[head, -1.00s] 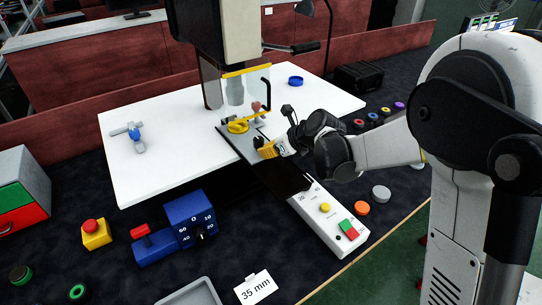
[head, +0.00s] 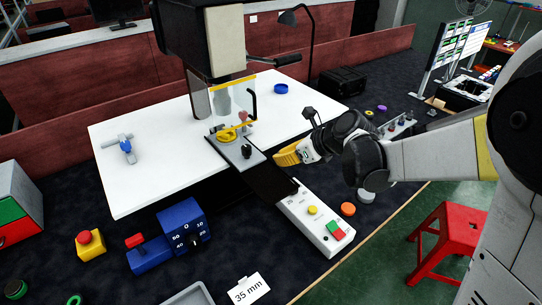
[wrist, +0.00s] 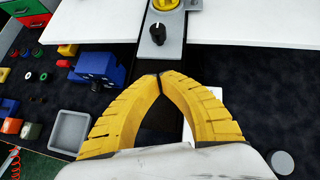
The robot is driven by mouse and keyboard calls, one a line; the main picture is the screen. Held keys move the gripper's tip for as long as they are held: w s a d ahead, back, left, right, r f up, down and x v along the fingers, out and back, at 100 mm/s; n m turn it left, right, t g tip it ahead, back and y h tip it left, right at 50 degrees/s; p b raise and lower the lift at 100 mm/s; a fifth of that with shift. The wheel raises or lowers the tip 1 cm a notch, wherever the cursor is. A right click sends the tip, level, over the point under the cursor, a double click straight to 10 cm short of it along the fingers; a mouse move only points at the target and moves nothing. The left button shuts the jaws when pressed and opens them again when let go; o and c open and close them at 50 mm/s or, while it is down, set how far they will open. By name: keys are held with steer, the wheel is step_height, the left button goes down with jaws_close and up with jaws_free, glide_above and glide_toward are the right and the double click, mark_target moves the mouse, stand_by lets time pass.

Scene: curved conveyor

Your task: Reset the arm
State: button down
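My gripper (head: 283,157) has yellow ribbed fingers and hangs to the right of the machine's grey plate (head: 230,151), apart from it in the head view. In the wrist view the two fingertips of my gripper (wrist: 159,75) meet, with nothing visible between them. My arm reaches in from the right in the head view. The grey plate with a black knob (wrist: 157,33) lies ahead of the fingertips in the wrist view, and a yellow part (head: 228,134) sits on it.
A white control box (head: 316,221) with coloured buttons stands in front of the machine. A blue block (head: 184,226) and a grey tray (wrist: 69,131) are to the left. A white table (head: 150,180) spreads behind. A red stool (head: 444,240) stands at the right on the floor.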

steer(key=s+d+r+n+h, duration=0.1)
steer(key=s+d+n, duration=0.3)
steer(key=s+n, duration=0.4)
steer(key=s+d+r+n+h, duration=0.1)
steer(key=s+d+n+h, duration=0.2)
steer(key=s+n, duration=0.5)
steer(key=s+d+r+n+h+b, duration=0.1)
steer(key=s+d+n+h, duration=0.2)
steer(key=s+d+n, duration=0.3)
steer(key=shift+s+r+n+t, duration=0.2)
steer(key=shift+s+n+t, duration=0.2)
steer(key=shift+s+n, duration=1.35)
steer(key=shift+w+d+n, duration=0.1)
steer(key=shift+w+n, duration=0.15)
